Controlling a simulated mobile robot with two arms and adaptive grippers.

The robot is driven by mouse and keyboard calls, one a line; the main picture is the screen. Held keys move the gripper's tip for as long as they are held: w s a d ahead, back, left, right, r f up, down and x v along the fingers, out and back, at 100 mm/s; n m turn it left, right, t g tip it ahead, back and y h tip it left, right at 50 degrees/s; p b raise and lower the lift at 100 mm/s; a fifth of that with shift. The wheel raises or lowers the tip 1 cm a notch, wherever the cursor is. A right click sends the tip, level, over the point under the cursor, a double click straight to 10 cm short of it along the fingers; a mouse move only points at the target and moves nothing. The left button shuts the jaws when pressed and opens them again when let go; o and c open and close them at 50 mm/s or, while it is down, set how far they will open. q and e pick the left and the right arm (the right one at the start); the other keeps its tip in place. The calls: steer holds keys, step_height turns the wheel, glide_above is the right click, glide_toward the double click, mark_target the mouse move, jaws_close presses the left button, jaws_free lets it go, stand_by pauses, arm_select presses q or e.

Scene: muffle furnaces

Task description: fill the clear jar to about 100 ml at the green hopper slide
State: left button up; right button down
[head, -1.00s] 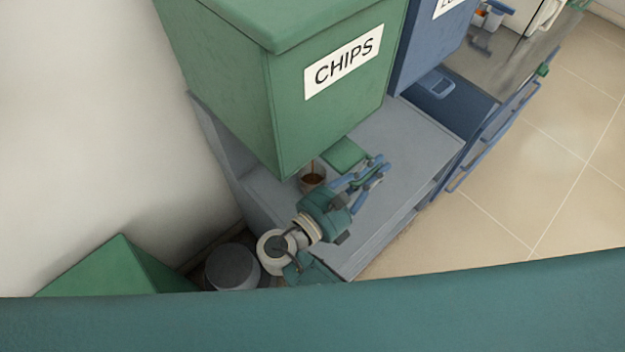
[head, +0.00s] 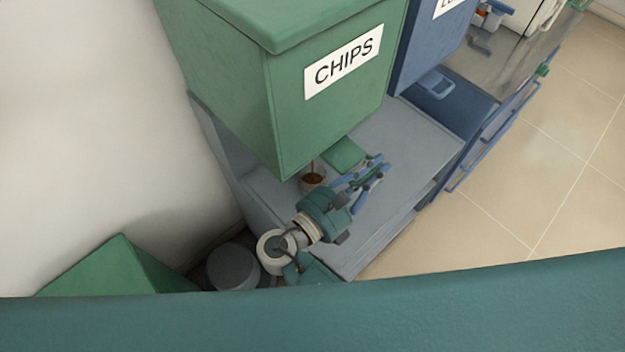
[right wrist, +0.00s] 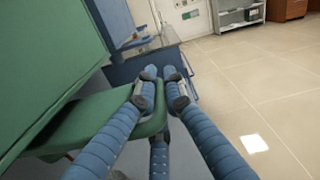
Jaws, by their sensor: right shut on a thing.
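The green hopper (head: 235,85) marked CHIPS stands over a grey bench. Its green slide (head: 344,154) sticks out flat at the lower front. My right gripper (head: 374,168) is shut on the slide's outer end. In the right wrist view the blue fingers (right wrist: 162,78) close around the green slide (right wrist: 100,115). The clear jar (head: 313,186) stands upright under the hopper, left of the gripper. A thin brown stream drops into it and brown chips show inside. Its marks are too small to read. My left gripper is not in view.
A blue hopper (head: 425,45) stands just to the right of the green one. The grey bench top (head: 405,145) is clear in front of the hoppers. A grey round container (head: 233,267) and a green box (head: 110,270) are at the lower left.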

mark_target(365, 158)
steer(key=shift+w+r, duration=0.1)
steer(key=shift+w+a+r, duration=0.1)
steer(key=shift+w+a, duration=1)
steer(key=shift+w, duration=0.1)
steer(key=c, duration=1.8)
jaws_free()
steer(key=shift+o, duration=0.2)
steer(key=shift+w+d, duration=0.1)
steer(key=shift+w, duration=0.05)
